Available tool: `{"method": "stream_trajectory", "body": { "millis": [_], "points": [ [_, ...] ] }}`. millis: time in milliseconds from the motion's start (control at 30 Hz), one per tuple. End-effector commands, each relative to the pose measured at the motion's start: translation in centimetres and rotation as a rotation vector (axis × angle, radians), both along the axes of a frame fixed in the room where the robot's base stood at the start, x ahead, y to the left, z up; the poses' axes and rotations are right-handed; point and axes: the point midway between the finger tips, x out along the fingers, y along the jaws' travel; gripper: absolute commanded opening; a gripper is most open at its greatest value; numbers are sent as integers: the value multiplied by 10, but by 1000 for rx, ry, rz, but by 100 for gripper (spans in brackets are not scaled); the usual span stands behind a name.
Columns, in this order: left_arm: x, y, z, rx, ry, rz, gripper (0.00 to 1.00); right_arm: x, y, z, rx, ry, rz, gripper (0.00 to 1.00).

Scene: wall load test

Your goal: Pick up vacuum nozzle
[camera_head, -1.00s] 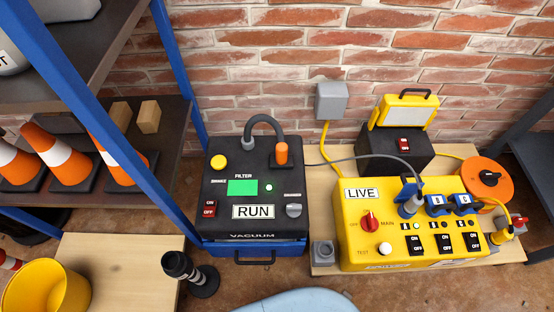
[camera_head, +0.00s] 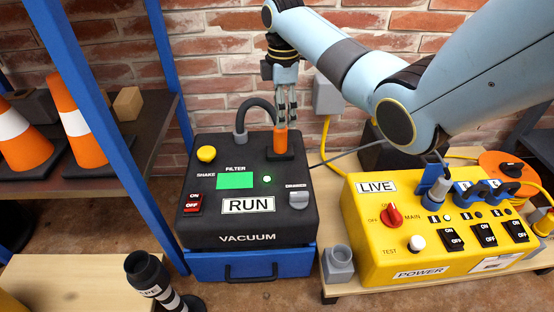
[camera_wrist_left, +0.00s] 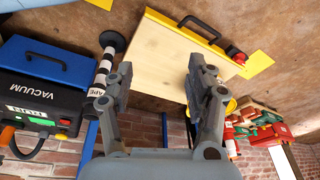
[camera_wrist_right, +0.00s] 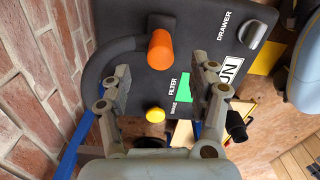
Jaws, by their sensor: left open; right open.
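The vacuum nozzle, an orange cylinder (camera_head: 280,147), stands upright in a dark holder on top of the black vacuum unit (camera_head: 247,237). A dark hose (camera_head: 255,103) curves up from the unit behind it. My right gripper (camera_head: 286,118) points down just above the orange nozzle, open and empty. In the right wrist view the orange nozzle (camera_wrist_right: 160,49) lies between and beyond the two open fingers (camera_wrist_right: 163,88). My left gripper (camera_wrist_left: 155,80) is open and empty in the left wrist view and is out of the head view.
A yellow power box (camera_head: 372,255) with switches stands right of the vacuum. A brick wall (camera_head: 225,60) is close behind. A blue-framed shelf (camera_head: 75,90) with orange cones (camera_head: 82,140) stands left. A black-and-white post (camera_head: 150,280) stands front left.

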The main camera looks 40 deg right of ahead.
Motion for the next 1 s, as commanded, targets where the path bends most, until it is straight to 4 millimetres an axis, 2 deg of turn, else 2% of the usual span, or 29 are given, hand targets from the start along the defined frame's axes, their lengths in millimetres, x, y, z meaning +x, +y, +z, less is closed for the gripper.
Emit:
{"method": "stream_trajectory", "body": {
  "millis": [33, 100, 300, 567, 1000],
  "points": [
    [1, -2, 2, -4, -10, -2, 56, -1, 0, -14, 0, 6, 0, 61],
    [5, -6, 11, -14, -35, -5, 56, -2, 1, -30, 1, 7, -1, 61],
    [18, -6, -8, -17, -148, -3, 56, -1, 1, -46, 0, 3, -1, 61],
    [25, -6, -18, -19, -218, -3, 56, 0, 1, -53, 0, 1, -1, 61],
    [31, -7, -61, -25, -498, -12, 56, 1, 6, -87, 0, 4, -2, 61]
  ]
}}
